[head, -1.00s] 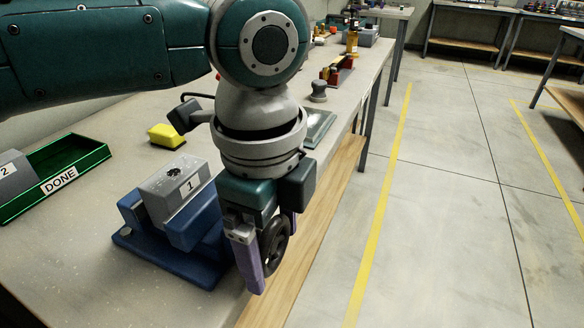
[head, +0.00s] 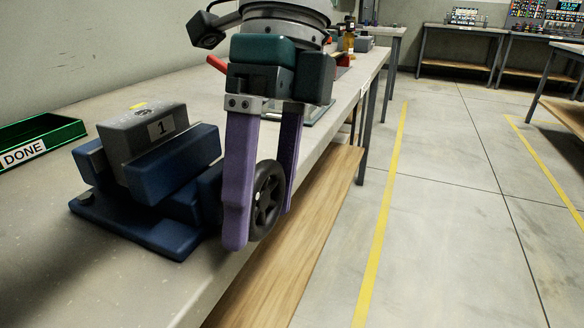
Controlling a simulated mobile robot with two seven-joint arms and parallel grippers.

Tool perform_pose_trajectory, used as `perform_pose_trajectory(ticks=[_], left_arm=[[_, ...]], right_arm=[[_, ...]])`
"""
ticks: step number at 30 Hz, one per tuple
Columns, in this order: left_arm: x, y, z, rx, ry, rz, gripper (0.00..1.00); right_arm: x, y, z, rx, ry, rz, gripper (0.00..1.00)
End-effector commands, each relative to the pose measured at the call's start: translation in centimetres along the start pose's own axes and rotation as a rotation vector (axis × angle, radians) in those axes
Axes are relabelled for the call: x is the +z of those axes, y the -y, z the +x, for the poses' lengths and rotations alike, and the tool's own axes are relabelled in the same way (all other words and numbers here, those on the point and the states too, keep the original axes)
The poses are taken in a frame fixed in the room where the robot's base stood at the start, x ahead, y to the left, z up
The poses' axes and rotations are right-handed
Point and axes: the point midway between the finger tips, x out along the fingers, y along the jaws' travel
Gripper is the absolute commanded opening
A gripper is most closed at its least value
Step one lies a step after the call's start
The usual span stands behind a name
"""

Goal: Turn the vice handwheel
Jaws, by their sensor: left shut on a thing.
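The blue vice (head: 140,218) sits on the workbench near its right edge. A grey block labelled 1 (head: 125,146) is between its jaws. The black spoked handwheel (head: 267,203) is on the vice's right side, by the bench edge. My left gripper (head: 260,228) comes down from above with its two purple fingers on either side of the handwheel, shut on it. The near finger hides the wheel's left part and the shaft. My right gripper is not in view.
A green tray marked DONE (head: 62,133) stands at the left on the bench. A wooden lower shelf (head: 290,255) runs below the bench edge. The floor to the right, with a yellow line (head: 382,215), is clear.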

Motion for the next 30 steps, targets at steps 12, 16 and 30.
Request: perform_pose_trajectory(ticks=[12, 16, 30], left_arm=[[0.1, 0.0, 0.0, 0.010, 0.002, 0.001, 0.32], [0.1, 0.0, 0.0, 0.009, 0.003, 0.001, 0.89], [-0.1, -0.3, -0.8, 0.009, 0.001, -0.001, 1.00]], right_arm=[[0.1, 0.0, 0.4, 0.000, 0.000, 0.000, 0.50], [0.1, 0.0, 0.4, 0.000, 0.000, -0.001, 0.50], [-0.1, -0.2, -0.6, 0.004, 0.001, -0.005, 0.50]])
